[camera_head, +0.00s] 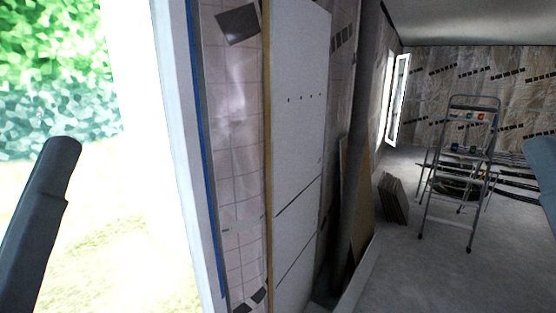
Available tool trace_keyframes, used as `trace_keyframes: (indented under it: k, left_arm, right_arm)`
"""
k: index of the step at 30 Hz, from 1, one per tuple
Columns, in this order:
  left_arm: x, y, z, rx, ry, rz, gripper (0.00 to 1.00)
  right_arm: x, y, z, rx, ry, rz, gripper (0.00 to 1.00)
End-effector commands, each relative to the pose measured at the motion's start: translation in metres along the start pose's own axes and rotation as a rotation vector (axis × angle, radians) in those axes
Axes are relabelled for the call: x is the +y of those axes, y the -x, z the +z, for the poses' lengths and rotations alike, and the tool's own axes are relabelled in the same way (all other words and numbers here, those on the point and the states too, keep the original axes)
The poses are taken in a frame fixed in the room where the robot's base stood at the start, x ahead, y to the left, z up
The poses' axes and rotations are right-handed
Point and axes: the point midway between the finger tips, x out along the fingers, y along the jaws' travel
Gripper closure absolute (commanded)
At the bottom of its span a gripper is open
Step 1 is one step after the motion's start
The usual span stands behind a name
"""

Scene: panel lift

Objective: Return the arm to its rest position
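A dark grey part of my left arm (40,220) rises from the bottom left corner, in front of the bright opening. No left gripper fingers show. At the right edge, dark blue-grey parts of my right arm and gripper (544,168) are cut off by the frame. Its fingers cannot be made out clearly, so I cannot tell whether it is open or shut. I see nothing held in the visible part.
A tall white panel (298,160) stands at the wall beside a foil-lined section (233,150). A metal stepladder (462,165) stands on the grey floor (400,280) at right. Boards (393,198) lean near the wall. Floor before the ladder is clear.

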Motion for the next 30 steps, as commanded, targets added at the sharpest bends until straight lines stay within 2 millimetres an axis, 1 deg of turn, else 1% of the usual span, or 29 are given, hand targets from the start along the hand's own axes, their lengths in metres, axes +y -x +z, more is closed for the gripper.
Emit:
trace_keyframes:
  k: [1,3,6,9,13,30]
  left_arm:
    - [0.000,-0.038,-0.035,-0.001,0.000,0.000,0.00]
    - [0.000,-0.064,-0.058,-0.001,-0.001,0.000,0.00]
    - [0.000,-0.094,-0.086,-0.001,-0.001,0.000,0.00]
    - [0.000,-0.114,-0.104,-0.002,-0.001,0.000,0.00]
    - [0.000,-0.123,-0.113,-0.002,-0.001,0.000,0.00]
    - [0.000,-0.121,-0.110,-0.002,-0.001,0.000,0.00]
  right_arm:
    - [0.000,-0.038,-0.035,0.000,0.000,0.000,1.00]
    - [0.000,-0.063,-0.058,0.000,0.000,0.000,1.00]
    - [0.000,-0.094,-0.086,0.000,0.000,0.000,1.00]
    - [0.000,-0.114,-0.105,0.000,0.000,0.000,1.00]
    - [0.001,-0.123,-0.113,-0.001,0.000,0.000,1.00]
    - [0.000,-0.121,-0.111,-0.001,0.000,0.000,1.00]
